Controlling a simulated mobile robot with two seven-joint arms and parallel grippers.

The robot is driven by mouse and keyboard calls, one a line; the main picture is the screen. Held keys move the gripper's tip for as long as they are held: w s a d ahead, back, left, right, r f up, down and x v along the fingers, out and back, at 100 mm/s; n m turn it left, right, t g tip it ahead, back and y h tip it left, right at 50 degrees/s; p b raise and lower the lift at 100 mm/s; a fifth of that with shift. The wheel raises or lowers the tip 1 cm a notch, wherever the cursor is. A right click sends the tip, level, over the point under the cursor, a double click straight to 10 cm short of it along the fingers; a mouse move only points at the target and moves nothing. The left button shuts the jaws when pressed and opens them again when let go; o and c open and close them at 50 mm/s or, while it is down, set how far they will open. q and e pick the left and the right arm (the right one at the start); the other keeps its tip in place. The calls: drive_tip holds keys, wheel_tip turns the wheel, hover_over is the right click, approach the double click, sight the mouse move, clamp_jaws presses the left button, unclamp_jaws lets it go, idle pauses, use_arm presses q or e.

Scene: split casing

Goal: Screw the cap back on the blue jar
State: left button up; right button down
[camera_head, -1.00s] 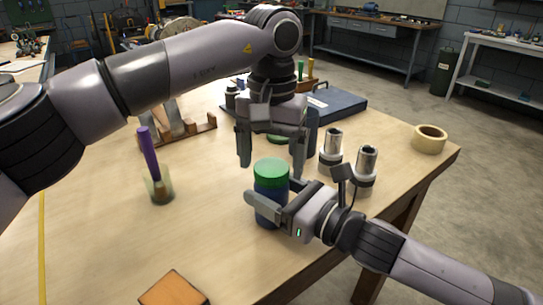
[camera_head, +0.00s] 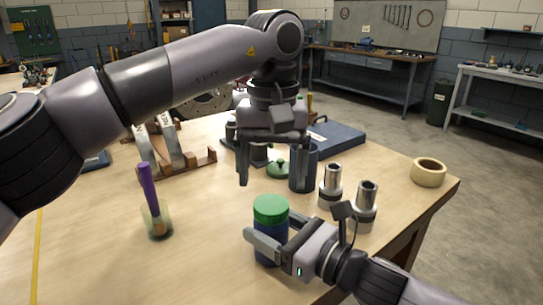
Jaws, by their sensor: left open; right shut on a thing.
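The blue jar (camera_head: 267,246) stands upright on the table near the front. Its green cap (camera_head: 270,208) sits on top and looks level; I cannot tell how tightly it is on. My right gripper (camera_head: 266,240) is shut on the jar's body from the right and hides part of it. My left gripper (camera_head: 272,168) is open and empty, pointing down above and behind the cap, apart from it.
A green knobbed lid (camera_head: 279,170) and a dark cylinder (camera_head: 302,172) are behind the jar. Two metal cylinders (camera_head: 330,186) and a tape roll (camera_head: 429,172) stand right. A cup (camera_head: 157,222) with a purple-handled tool stands left. The front left tabletop is clear.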

use_arm(q)
drive_tip(key=n, duration=0.4)
drive_tip(key=shift+r+n, duration=0.2)
drive_tip(key=shift+n, duration=0.2)
use_arm(e)
drive_tip(key=shift+s+f, duration=0.1)
use_arm(q)
drive_tip(key=n, duration=0.3)
drive_tip(key=shift+s+r, duration=0.1)
drive_tip(key=shift+r, duration=0.05)
drive_tip(key=n, duration=0.3)
drive_tip(key=shift+r, duration=0.1)
drive_tip(key=n, duration=0.5)
drive_tip(key=shift+r, duration=0.25)
drive_tip(key=n, duration=0.4)
drive_tip(key=shift+r+n, duration=0.25)
drive_tip(key=shift+n, duration=0.15)
drive_tip(key=n, duration=0.3)
drive_tip(key=shift+r, duration=0.15)
drive_tip(key=n, duration=0.7)
drive_tip(key=shift+r, duration=0.4)
